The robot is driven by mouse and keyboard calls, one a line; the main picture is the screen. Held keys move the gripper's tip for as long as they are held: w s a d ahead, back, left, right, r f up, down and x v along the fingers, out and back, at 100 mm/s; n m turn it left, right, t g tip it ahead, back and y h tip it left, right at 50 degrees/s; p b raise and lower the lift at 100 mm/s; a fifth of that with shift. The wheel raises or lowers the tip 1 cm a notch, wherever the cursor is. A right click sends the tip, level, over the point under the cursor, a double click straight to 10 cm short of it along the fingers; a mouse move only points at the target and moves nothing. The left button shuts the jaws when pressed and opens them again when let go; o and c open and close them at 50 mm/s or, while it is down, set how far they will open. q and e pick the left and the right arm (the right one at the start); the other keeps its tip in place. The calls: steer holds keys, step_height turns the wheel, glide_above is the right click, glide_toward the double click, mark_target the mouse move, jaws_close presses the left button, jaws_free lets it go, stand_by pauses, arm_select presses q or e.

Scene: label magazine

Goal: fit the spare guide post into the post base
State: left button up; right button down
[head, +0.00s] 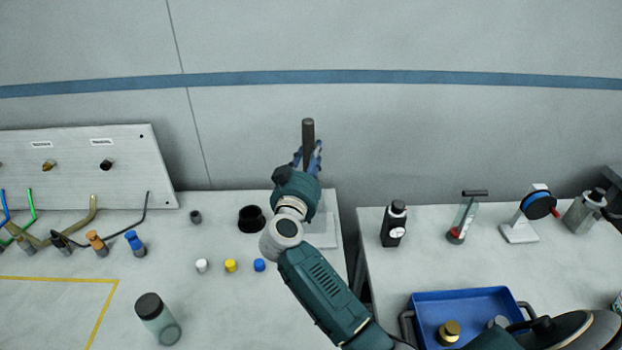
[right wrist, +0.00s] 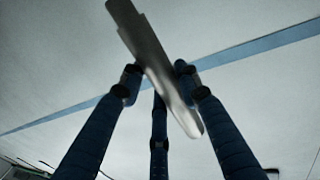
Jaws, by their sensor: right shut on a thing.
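The guide post is a dark grey rod (head: 308,136) standing nearly upright above the back of the left table. My right gripper (head: 311,158), with blue fingers, is shut on it. In the right wrist view, the post (right wrist: 150,55) runs aslant between the fingers (right wrist: 158,82); its wider end is at the top. A pale flat block or plate (head: 323,236) lies on the table beneath and behind my right wrist, which hides part of it. A black open ring or cup (head: 252,219) stands left of the wrist. I cannot tell for sure which is the post base. My left gripper is out of view.
White (head: 202,266), yellow (head: 231,266) and blue (head: 259,265) caps lie in front of the wrist. A dark-lidded jar (head: 157,318) stands at the front left. A gap separates the tables; the right one holds a black bottle (head: 393,226) and a blue tray (head: 425,301).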

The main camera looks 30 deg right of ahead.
step_height(320, 180, down, 6)
steer(key=shift+b, duration=0.4)
steer(key=shift+f, duration=0.1)
steer(key=shift+f, duration=0.15)
steer(key=shift+f, duration=0.15)
steer(key=c, duration=1.3)
jaws_free()
steer(key=shift+o, duration=0.2)
steer(key=shift+r, duration=0.35)
steer(key=b+v, duration=0.1)
steer(key=v, duration=1.1)
